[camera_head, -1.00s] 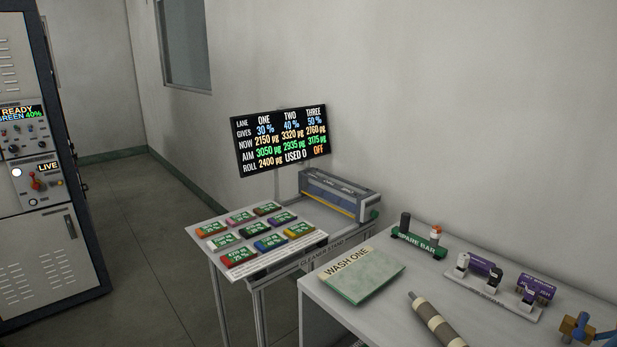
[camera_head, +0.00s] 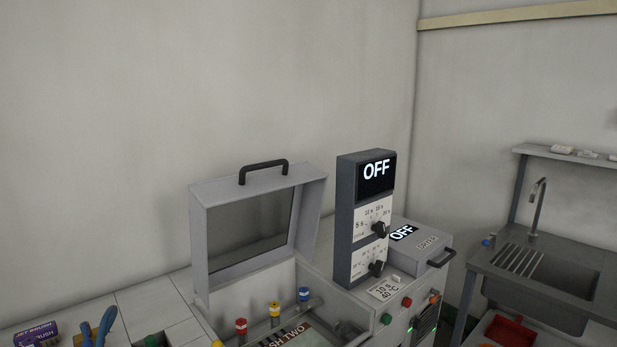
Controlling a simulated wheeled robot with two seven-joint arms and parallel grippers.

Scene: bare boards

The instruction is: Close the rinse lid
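The rinse lid (camera_head: 258,222) stands raised and open at the back of a grey box-like unit (camera_head: 327,292). It has a grey frame, a dark window and a black handle (camera_head: 263,169) on its top edge. Inside the open unit I see several posts with coloured caps, among them a red-capped one (camera_head: 241,327) and a blue-capped one (camera_head: 304,294), and part of a labelled plate (camera_head: 286,336). The lower part of the unit is cut off by the picture's bottom edge. Neither of my grippers shows.
A dark control tower (camera_head: 363,217) with an "OFF" screen and two knobs stands right of the lid. Beside it is a grey box (camera_head: 422,246) with a black handle. A sink (camera_head: 540,270) is at the right. Tools and a purple box (camera_head: 38,335) lie bottom left.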

